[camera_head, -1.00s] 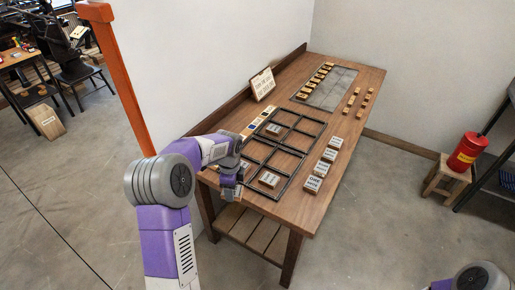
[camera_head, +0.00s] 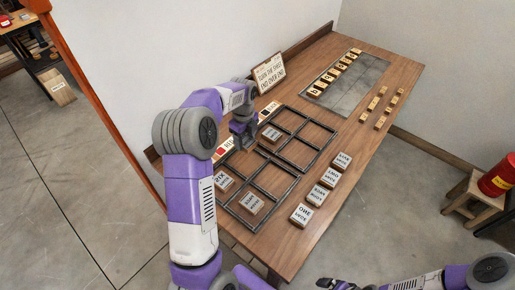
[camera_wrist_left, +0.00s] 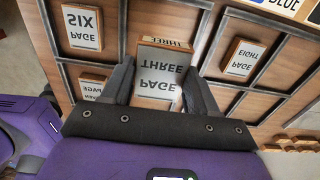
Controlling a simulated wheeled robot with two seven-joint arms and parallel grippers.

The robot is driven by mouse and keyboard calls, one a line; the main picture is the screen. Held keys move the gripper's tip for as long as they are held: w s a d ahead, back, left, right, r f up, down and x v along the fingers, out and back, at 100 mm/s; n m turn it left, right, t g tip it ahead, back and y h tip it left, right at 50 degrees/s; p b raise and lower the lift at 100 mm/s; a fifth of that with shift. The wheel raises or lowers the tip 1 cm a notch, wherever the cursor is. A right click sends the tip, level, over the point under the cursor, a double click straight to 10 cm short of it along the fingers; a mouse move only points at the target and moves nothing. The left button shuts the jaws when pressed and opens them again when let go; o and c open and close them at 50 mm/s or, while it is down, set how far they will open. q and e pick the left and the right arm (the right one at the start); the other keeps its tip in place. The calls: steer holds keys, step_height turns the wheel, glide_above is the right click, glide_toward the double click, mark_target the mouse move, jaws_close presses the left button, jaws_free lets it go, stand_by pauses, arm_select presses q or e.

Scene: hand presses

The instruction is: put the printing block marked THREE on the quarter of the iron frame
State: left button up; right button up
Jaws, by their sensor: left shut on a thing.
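My left gripper (camera_head: 243,143) is over the left side of the iron frame (camera_head: 262,179). In the left wrist view its fingers (camera_wrist_left: 160,88) are shut on the printing block marked PAGE THREE (camera_wrist_left: 160,72), whose lettering shows upside down. I cannot tell whether the block touches the frame or table. The block marked PAGE SIX (camera_wrist_left: 82,28) and the block marked PAGE EIGHT (camera_wrist_left: 242,58) lie in compartments on either side. Another block (camera_wrist_left: 92,88) is partly hidden by the left finger. My right gripper (camera_head: 334,284) is low at the bottom edge, too small to read.
Several printing blocks (camera_head: 301,215) stand in a row right of the frame. Coloured cards (camera_head: 268,111) lie along its left side. A sign (camera_head: 268,74) stands behind. A grey plate (camera_head: 352,86) with small wooden pieces (camera_head: 328,77) lies at the far end.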

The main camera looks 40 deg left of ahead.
mark_target(246, 161)
arm_select(q)
steer(key=shift+w+f, duration=0.1)
steer(key=shift+f, duration=0.15)
steer(key=f, duration=0.1)
steer(key=f+b, duration=0.1)
steer(key=f, duration=0.2)
steer(key=shift+s, duration=0.25)
steer(key=shift+w+f+b, duration=0.1)
steer(key=shift+f+b, duration=0.65)
steer(key=shift+f, duration=1.9)
steer(key=o, duration=1.1)
steer(key=shift+f, duration=0.15)
step_height(246, 161, up, 12)
steer(key=p, duration=0.3)
steer(key=shift+r, duration=0.2)
